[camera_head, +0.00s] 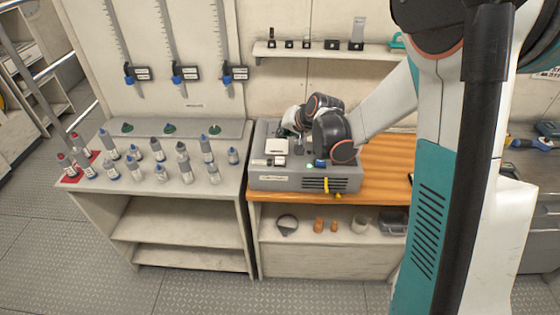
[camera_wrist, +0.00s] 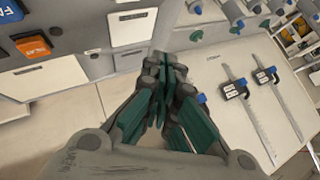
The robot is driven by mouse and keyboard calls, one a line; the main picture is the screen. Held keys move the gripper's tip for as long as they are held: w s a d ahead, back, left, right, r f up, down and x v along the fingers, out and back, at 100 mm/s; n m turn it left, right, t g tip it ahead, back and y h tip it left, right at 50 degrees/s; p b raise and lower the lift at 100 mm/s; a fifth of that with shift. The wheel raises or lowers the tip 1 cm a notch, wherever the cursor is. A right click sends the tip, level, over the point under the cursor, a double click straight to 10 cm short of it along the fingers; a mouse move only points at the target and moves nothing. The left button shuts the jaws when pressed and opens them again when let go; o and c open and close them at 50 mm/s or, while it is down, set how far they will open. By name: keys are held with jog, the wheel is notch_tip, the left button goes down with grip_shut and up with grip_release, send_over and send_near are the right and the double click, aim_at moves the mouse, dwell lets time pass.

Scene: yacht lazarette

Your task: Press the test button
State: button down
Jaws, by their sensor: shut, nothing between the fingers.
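A grey box-shaped device (camera_head: 275,183) stands on the left end of the wooden counter. It has a white panel on top, small labels, and green and blue spots near its front edge. I cannot tell which part is the test button. My gripper (camera_head: 291,124) is above the device's back left part in the head view, partly hidden by my wrist. In the wrist view my gripper (camera_wrist: 163,62) has its dark green fingers together and empty. A blue block (camera_wrist: 10,12) and an orange block (camera_wrist: 33,46), both labelled, show at upper left there, away from the fingertips.
Several grey bottles with blue caps (camera_head: 157,150) stand on the left bench. Calipers hang on the wall behind; one caliper (camera_wrist: 240,92) also shows in the wrist view. A shelf (camera_head: 320,52) with small items is above the device. The wooden counter (camera_head: 385,160) right of it looks clear.

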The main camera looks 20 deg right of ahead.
aim_at(282, 159)
jog(key=shift+f+b, duration=2.65)
jog(key=shift+f, duration=1.3)
jog(key=shift+f, duration=0.1)
jog(key=shift+f+b, duration=0.25)
jog(key=shift+b, duration=0.2)
jog(key=shift+f+b, duration=0.5)
jog(key=shift+f, duration=0.05)
jog(key=shift+r, duration=0.1)
jog(key=shift+r+p, duration=0.6)
jog(key=shift+r, duration=0.3)
jog(key=shift+r+p, duration=1.6)
jog(key=shift+r, duration=0.85)
